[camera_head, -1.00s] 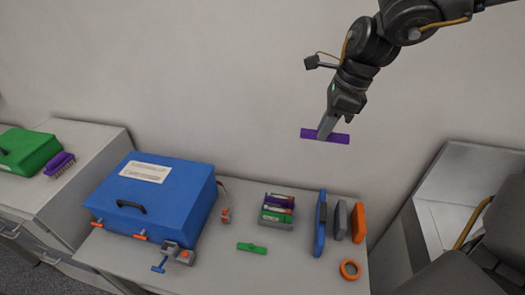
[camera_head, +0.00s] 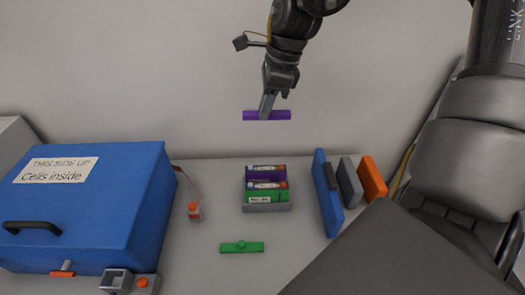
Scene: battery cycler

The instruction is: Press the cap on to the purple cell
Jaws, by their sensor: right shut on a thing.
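My right gripper (camera_head: 267,106) is shut on a flat purple bar, which looks like the cap (camera_head: 280,116). It holds the bar level in the air, well above the table and above and behind the cell rack. The purple cell (camera_head: 266,173) sits at the back of a small grey rack (camera_head: 268,207), with a green cell (camera_head: 266,196) in front of it. The cap is apart from the purple cell. My left gripper is not in view.
A large blue case (camera_head: 105,215) stands at the left. A green cap-like bar (camera_head: 242,247) lies in front of the rack. Upright blue (camera_head: 328,195), grey (camera_head: 350,182) and orange (camera_head: 372,178) slabs stand to its right. A grey device (camera_head: 130,281) is at the front left.

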